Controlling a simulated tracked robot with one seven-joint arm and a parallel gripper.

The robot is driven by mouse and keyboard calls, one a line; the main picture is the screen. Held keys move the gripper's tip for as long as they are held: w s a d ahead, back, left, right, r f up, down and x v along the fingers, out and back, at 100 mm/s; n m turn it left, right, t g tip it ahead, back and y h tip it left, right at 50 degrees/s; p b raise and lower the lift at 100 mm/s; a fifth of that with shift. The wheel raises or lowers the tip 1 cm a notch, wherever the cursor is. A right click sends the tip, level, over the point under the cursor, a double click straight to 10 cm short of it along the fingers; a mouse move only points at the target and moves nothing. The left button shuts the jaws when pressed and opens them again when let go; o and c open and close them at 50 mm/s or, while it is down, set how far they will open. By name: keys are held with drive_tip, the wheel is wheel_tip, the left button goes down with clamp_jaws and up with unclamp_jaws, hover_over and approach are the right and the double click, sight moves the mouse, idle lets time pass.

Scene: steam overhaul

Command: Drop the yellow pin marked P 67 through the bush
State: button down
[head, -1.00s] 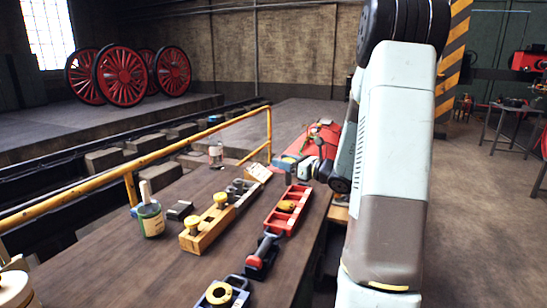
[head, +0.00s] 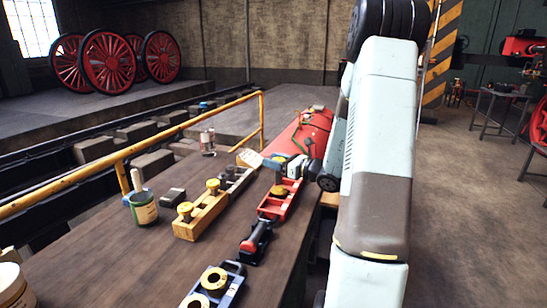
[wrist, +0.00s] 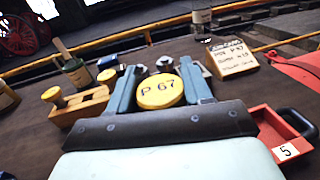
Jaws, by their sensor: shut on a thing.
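My gripper (wrist: 160,75) is shut on the yellow pin (wrist: 160,92), whose round head reads P 67 in the wrist view. Its shank is hidden. In the head view my gripper (head: 278,164) is over the far part of the bench, by the red tray. A wooden block (head: 200,214) with yellow-headed pins stands left of it, and also shows in the wrist view (wrist: 80,106). A grey block (head: 236,180) adjoins it. A blue holder (head: 238,268) with yellow rings lies at the near edge. I cannot tell which part is the bush.
A red tray (head: 292,200), labelled 5 in the wrist view (wrist: 262,118), holds a yellow piece. A yellow rail (head: 190,123) borders the bench.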

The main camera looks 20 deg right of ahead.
drive_tip(key=shift+s+f, duration=0.15)
drive_tip(key=shift+f, duration=1.65)
drive_tip(key=shift+w+f, duration=0.2)
drive_tip(key=shift+f, duration=0.55)
drive_tip(key=shift+c, duration=2.1)
unclamp_jaws()
drive_tip(key=shift+s, duration=0.1)
drive_tip(key=v, duration=1.3)
drive_tip(key=shift+s+d, duration=0.25)
drive_tip(key=shift+s, duration=0.05)
